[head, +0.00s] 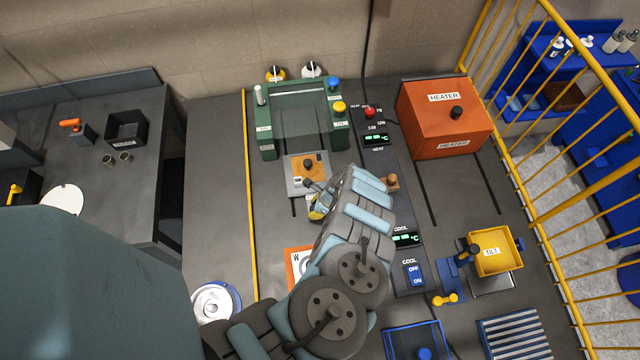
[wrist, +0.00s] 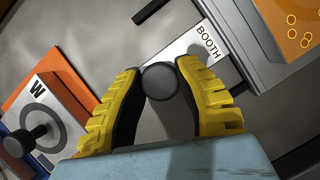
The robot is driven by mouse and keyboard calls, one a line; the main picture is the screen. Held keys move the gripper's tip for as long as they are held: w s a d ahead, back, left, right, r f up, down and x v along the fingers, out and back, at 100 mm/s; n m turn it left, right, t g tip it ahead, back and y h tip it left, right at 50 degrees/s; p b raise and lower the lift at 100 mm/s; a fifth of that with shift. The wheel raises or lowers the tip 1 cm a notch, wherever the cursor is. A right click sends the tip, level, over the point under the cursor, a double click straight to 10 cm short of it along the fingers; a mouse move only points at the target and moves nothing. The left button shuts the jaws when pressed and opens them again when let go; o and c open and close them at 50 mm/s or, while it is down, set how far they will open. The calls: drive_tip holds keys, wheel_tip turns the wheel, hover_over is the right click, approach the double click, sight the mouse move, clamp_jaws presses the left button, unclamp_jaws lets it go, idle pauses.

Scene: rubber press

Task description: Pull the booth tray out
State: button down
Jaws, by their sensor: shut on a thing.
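The booth (head: 266,128) is a green frame with a clear panel at the back middle of the bench in the head view. In the wrist view the tray (wrist: 222,70) shows a white BOOTH label. My gripper (head: 316,207) is at the tray's front edge. In the wrist view its yellow fingers (wrist: 160,78) are closed around a dark round handle knob (wrist: 161,82). My arm covers the bench below it.
A W-marked orange-and-white plate (head: 297,256) lies just in front and left; it also shows in the wrist view (wrist: 50,110). An orange heater (head: 440,125) and a yellow TILT box (head: 495,250) stand to the right. A control strip (head: 385,160) runs beside the booth.

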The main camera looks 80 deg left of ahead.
drive_tip(key=shift+d, duration=0.1)
drive_tip(key=c, duration=0.7)
unclamp_jaws()
drive_tip(key=shift+f, duration=0.1)
drive_tip(key=shift+o, duration=0.2)
drive_tip(key=shift+r, duration=0.2)
drive_tip(key=shift+v, duration=0.95)
drive_tip(key=shift+w+r, duration=0.2)
drive_tip(key=shift+r, duration=0.1)
drive_tip(key=v, duration=0.9)
drive_tip(key=shift+s+r, duration=0.1)
